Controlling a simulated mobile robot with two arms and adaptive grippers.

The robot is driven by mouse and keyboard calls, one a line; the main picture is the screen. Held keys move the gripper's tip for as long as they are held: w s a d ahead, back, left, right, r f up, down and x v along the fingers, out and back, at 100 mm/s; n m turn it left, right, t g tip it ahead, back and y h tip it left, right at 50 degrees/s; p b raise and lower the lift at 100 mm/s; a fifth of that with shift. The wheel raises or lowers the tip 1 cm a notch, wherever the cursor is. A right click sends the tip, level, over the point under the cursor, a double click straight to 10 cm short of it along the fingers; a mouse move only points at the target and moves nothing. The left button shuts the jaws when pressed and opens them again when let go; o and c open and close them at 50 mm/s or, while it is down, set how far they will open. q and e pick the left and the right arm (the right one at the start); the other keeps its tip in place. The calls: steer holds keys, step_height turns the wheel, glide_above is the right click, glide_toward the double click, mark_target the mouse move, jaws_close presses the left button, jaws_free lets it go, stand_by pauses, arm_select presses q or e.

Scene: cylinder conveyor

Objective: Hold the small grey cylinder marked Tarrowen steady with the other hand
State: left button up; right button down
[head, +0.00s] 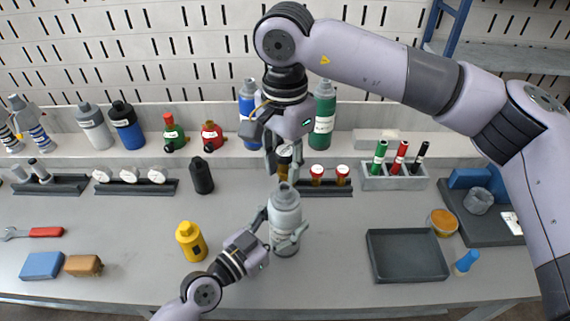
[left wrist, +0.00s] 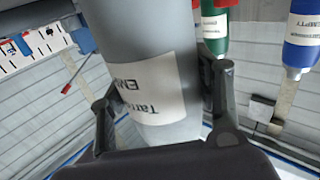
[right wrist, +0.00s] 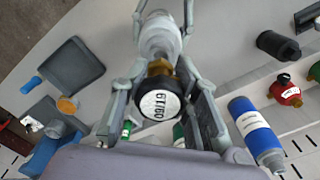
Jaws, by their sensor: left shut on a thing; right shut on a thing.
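The small grey cylinder (head: 286,212) stands upright on the bench in the head view. My left gripper (head: 284,238) is shut around its body. In the left wrist view the cylinder (left wrist: 140,60) has a white label, upside down and partly cut off, with "Tarr" and "EM" legible. My right gripper (head: 284,166) is directly above the cylinder, shut on a black gauge piece (right wrist: 157,107) with a white face and brass fitting (right wrist: 158,67). The fitting lines up with the cylinder's top. I cannot tell whether they are joined.
A yellow bottle (head: 190,241) stands left of the cylinder, and a black one (head: 202,176) behind it. A dark tray (head: 407,279) lies to the right. Coloured cylinders, including a green one (head: 324,118), stand on the back ledge. The bench between cylinder and tray is clear.

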mark_target(285, 150)
steer(key=shift+r, duration=3.65)
arm_select(q)
steer(key=o, duration=1.3)
steer(key=shift+o, duration=0.2)
arm_select(e)
steer(key=shift+r, duration=0.3)
steer(key=shift+r+p, duration=1.95)
steer(key=shift+r, duration=0.3)
arm_select(q)
steer(key=s+a+r, duration=0.3)
steer(key=s+a, duration=0.5)
steer(key=shift+s+a+r, duration=0.15)
steer(key=shift+s+r, duration=0.2)
steer(key=shift+r, duration=0.05)
